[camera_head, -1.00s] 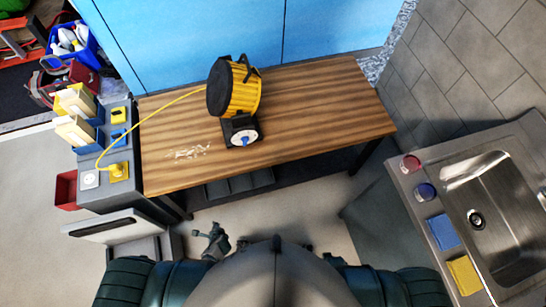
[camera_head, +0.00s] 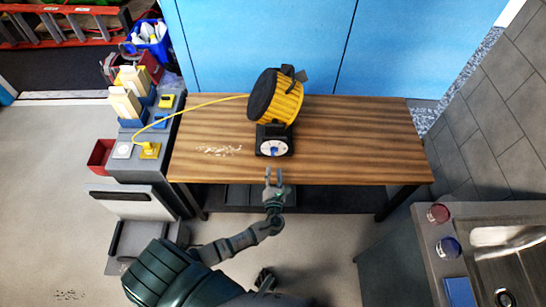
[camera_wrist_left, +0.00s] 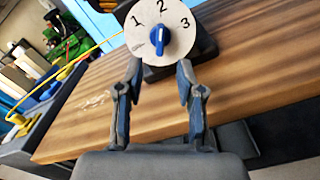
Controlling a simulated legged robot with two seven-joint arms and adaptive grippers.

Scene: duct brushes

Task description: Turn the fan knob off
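The yellow and black drum fan (camera_head: 276,98) stands on the wooden table. Its base carries a white round dial (camera_head: 265,148) with a blue knob (camera_head: 274,151). In the left wrist view the dial (camera_wrist_left: 180,22) shows 1, 2 and 3, with small print at its lower left. The blue knob (camera_wrist_left: 158,41) stands roughly upright on it; which mark it points to is unclear. My left gripper (camera_head: 274,174) is in front of the table's front edge, below the dial. Its fingers (camera_wrist_left: 159,78) are spread, empty and apart from the knob. My right gripper (camera_head: 265,279) shows small and dark low down; its fingers are unclear.
The wooden table (camera_head: 350,140) is clear right of the fan. A yellow cord (camera_head: 200,104) runs left to a yellow plug (camera_head: 149,150) on the grey side cabinet. Pale debris (camera_head: 218,150) lies left of the dial. A sink counter (camera_head: 410,235) is at lower right.

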